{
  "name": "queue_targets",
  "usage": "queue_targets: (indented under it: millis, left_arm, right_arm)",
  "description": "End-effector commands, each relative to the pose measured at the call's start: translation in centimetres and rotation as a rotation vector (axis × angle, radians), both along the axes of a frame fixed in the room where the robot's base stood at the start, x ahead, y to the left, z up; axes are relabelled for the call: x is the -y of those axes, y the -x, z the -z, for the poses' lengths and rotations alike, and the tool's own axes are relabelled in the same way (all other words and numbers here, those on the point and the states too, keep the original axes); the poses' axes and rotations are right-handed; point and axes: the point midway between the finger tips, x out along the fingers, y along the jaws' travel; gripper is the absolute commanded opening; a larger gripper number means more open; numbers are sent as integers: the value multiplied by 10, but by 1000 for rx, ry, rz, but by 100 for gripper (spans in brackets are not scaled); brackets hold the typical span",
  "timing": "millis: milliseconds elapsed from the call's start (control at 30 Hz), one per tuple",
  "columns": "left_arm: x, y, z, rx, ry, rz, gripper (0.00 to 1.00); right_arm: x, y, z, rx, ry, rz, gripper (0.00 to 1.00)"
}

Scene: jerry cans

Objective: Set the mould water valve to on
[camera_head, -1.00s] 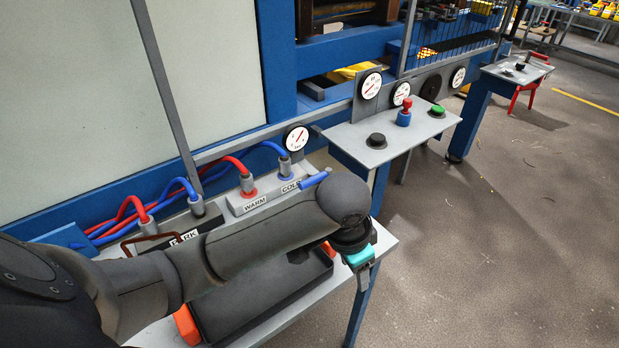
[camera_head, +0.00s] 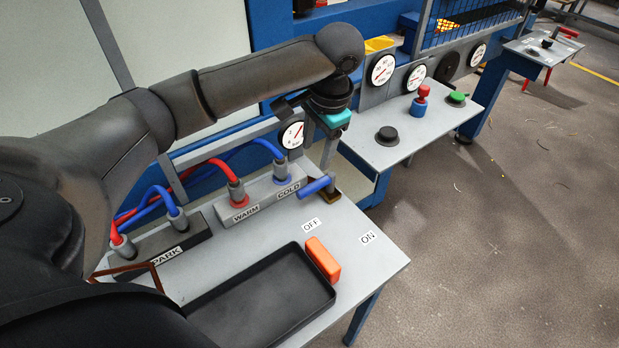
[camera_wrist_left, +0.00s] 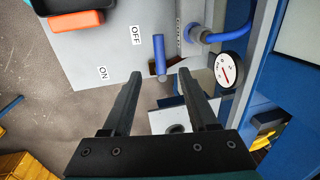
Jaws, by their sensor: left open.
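The mould water valve's blue lever (camera_head: 316,187) sits at the far right end of the bench, by the block marked COLD. The OFF label (camera_head: 310,226) is nearer the lever than the ON label (camera_head: 367,238). In the left wrist view the blue lever (camera_wrist_left: 159,52) lies beside the OFF label (camera_wrist_left: 136,35), with the ON label (camera_wrist_left: 103,73) farther left. My left gripper (camera_wrist_left: 160,73) is open and empty, its fingers either side of the lever's near end in that view. In the head view it hangs pointing down above the lever. Contact cannot be told. My right gripper is not in view.
The WARM and COLD block (camera_head: 258,200) with red and blue hoses stands left of the lever. A black tray (camera_head: 262,304) and an orange block (camera_head: 323,260) lie in front. A gauge (camera_head: 292,135) stands behind. A control table (camera_head: 400,146) is at the right.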

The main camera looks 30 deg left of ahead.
Motion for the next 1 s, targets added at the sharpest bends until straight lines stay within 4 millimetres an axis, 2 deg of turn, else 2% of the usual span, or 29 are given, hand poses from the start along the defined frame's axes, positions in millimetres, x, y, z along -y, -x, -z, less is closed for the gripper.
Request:
queue_targets:
  millis: [33, 167, 300, 500, 700, 1000]
  left_arm:
    - [-3, 1, 12, -5, -3, -1, 59]
    - [-8, -1, 41, -5, -3, -1, 59]
    - [-13, -4, 71, -3, -3, -2, 59]
    - [-20, -7, 107, -1, -3, 1, 59]
    - [-23, -9, 127, 0, -1, 1, 59]
    - [-24, -9, 131, 1, -2, 2, 59]
  right_arm:
    - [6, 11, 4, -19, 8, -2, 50]
    - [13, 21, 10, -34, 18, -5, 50]
    - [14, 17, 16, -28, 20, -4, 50]
    - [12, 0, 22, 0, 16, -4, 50]
    - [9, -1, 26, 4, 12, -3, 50]
    - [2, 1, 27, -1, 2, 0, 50]
